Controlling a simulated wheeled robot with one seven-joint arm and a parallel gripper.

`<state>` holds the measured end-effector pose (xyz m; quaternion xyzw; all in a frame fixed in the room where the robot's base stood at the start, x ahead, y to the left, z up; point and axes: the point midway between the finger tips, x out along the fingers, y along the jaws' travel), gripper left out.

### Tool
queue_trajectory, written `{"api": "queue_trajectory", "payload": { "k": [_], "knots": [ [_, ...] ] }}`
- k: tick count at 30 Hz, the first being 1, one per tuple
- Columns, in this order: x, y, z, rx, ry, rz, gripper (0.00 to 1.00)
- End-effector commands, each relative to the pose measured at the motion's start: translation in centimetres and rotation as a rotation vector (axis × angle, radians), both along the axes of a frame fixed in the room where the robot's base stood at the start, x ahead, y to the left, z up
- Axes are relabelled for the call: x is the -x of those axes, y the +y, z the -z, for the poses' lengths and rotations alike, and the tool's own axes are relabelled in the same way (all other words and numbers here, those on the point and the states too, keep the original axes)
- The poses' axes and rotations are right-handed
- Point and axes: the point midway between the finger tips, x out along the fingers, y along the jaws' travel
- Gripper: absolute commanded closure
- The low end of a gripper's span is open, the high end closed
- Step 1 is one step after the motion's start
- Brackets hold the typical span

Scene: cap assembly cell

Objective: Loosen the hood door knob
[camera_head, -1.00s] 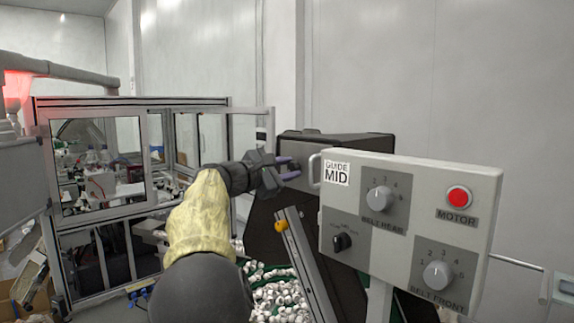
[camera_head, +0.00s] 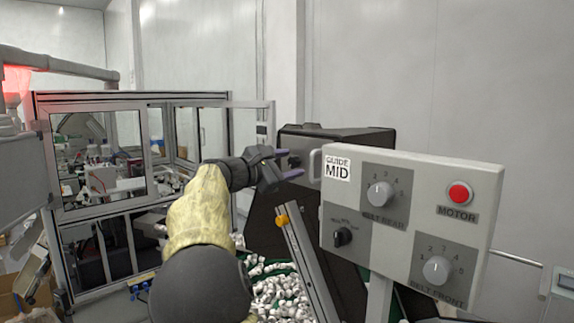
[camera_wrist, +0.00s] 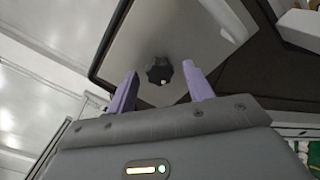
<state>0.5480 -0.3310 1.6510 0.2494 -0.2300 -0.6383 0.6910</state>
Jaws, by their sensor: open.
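The hood door knob (camera_wrist: 159,71) is a dark, lobed knob with a small light spot. It sits on a grey panel (camera_wrist: 150,38) in the wrist view. My gripper (camera_wrist: 160,76) is open, with one purple finger low on each side of the knob in that picture. No contact with the knob shows, and the depth between them is hard to judge. In the head view my gripper (camera_head: 284,165) is in front of the dark hood (camera_head: 345,143), and the knob is not clear there.
A control box (camera_head: 400,170) with dials and a red motor button stands close on the right. A metal rail (camera_head: 308,265) with a yellow-orange knob (camera_head: 282,220) slants below my gripper. White caps (camera_head: 280,297) lie in a bin beneath. A framed glass enclosure (camera_head: 130,150) stands left.

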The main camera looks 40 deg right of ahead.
Motion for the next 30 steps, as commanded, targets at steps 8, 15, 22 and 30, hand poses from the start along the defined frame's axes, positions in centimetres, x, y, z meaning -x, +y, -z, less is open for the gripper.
{"api": "queue_trajectory", "payload": {
  "k": [8,15,22,30],
  "knots": [
    [0.1,1.3,0.2,0.000,-0.002,-0.001,0.48],
    [0.4,5.5,0.4,0.001,-0.003,-0.004,0.48],
    [0.7,10.1,0.4,0.001,-0.002,-0.006,0.48],
    [1.1,15.3,0.3,0.001,-0.002,-0.004,0.48]
  ]
}}
